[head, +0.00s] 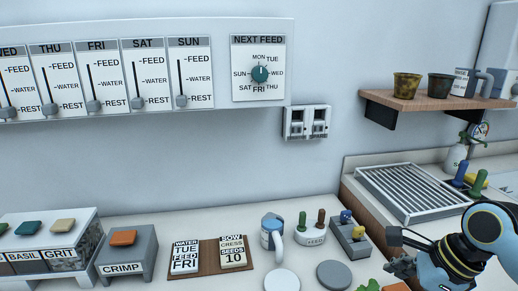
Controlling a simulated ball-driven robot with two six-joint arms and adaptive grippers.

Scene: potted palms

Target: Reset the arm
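My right arm comes in from the lower right. My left gripper is out of view.
A metal drain rack (408,191) lies beside the gripper. A wooden shelf (432,104) with pots is above.

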